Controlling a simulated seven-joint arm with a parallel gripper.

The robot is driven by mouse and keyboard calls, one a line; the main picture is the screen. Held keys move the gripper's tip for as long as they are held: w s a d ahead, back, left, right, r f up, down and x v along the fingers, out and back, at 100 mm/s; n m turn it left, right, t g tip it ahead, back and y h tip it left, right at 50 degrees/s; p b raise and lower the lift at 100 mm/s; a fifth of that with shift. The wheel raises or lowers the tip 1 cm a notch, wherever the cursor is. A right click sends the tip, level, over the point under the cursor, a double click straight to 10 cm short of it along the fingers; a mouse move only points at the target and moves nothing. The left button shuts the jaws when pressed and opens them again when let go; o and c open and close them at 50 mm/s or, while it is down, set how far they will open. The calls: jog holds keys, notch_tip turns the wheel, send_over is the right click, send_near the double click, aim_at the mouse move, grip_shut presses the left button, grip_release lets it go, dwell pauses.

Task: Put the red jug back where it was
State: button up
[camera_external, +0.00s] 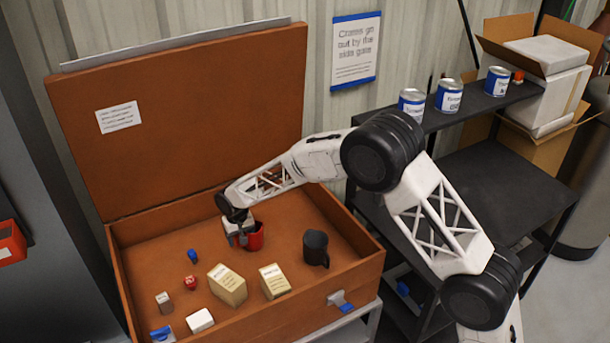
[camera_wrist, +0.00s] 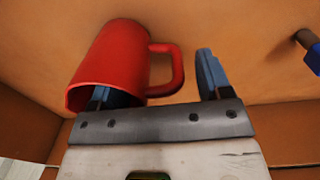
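The red jug (camera_external: 255,238) stands in the open orange-brown case (camera_external: 327,285), right beside my gripper (camera_external: 240,239). In the wrist view the red jug (camera_wrist: 110,55) fills the upper left, its handle pointing right. One finger of my gripper (camera_wrist: 160,85) shows at the jug's mouth and seems to reach inside it; its tip is hidden. The other finger is beyond the handle, with a small gap to it. The fingers are spread apart, with the jug's near wall and handle between them. I see no firm grip.
A dark mug (camera_external: 315,248) stands right of the jug. Two cream boxes (camera_external: 227,285) (camera_external: 273,281), a small red item (camera_external: 190,282) and a blue item (camera_external: 192,256) lie in the case. The raised lid (camera_external: 190,110) is behind. Cans (camera_external: 449,96) stand on a shelf at right.

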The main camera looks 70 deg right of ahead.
jog(key=shift+r, duration=0.15)
notch_tip(320, 180, up, 12)
dwell(0.9)
jog(key=shift+a, duration=0.1)
dwell(0.4)
jog(key=s+a+r+n+t, duration=0.1)
jog(key=s+a+r+n, duration=0.1)
jog(key=s+a+r, duration=0.85)
jog(key=s+a+r+n+t, duration=0.1)
jog(key=s+a+r+n, duration=0.2)
jog(key=s+a+r, duration=0.75)
jog(key=s+a+f+n, duration=0.1)
jog(key=s+a, duration=0.4)
jog(key=s, duration=0.5)
jog(key=s+a+f+n, duration=0.1)
jog(key=s+a, duration=0.4)
jog(key=s, duration=0.6)
jog(key=s+a+f+n, duration=0.2)
jog(key=s+a, duration=0.3)
jog(key=s, duration=0.6)
jog(key=shift+a+f+t, duration=0.15)
jog(key=shift+f+t, duration=0.25)
jog(key=shift+f, duration=0.45)
